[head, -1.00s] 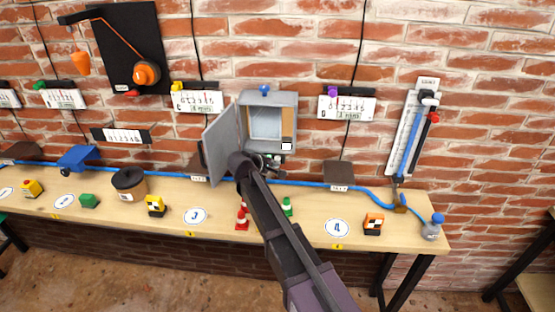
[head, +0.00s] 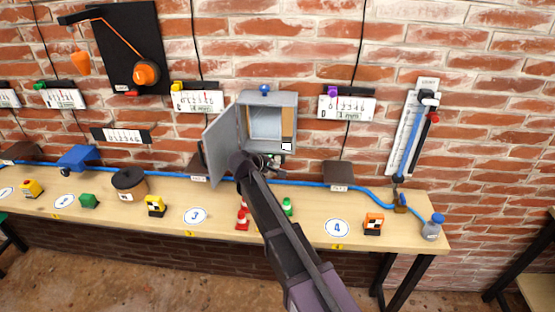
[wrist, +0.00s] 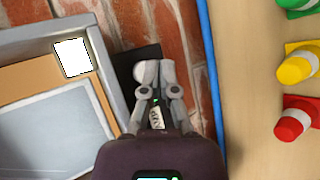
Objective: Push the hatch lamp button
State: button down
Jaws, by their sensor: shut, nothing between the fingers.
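The grey hatch box (head: 296,112) hangs on the brick wall, its door (head: 221,148) swung open to the left. Inside are a tan surface and a pale grey panel (head: 265,122). A bright white square (head: 287,146) is at its lower right corner; it also shows in the wrist view (wrist: 73,57). I cannot tell whether this is the lamp button. My gripper (wrist: 153,74) is shut and empty, beside the box's edge, with a dark plate (wrist: 137,62) on the wall behind it. In the head view my gripper (head: 274,161) is just below the box, partly hidden by my arm.
The wooden bench (head: 150,190) runs below, with a blue hose (head: 310,184) along its back. Red and green cones (head: 287,206) stand near my arm. A number 4 disc (head: 337,228) and an orange block (head: 374,223) lie to the right.

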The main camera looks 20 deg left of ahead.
jog(key=shift+w+a, duration=0.15)
jog(key=shift+w, duration=0.45)
dwell(0.7)
jog(key=shift+s, duration=0.7)
dwell(0.3)
jog(key=s+d, duration=0.1)
jog(key=s, duration=0.4)
jog(key=shift+s+d, duration=0.35)
jog(key=shift+s, duration=0.05)
dwell(0.5)
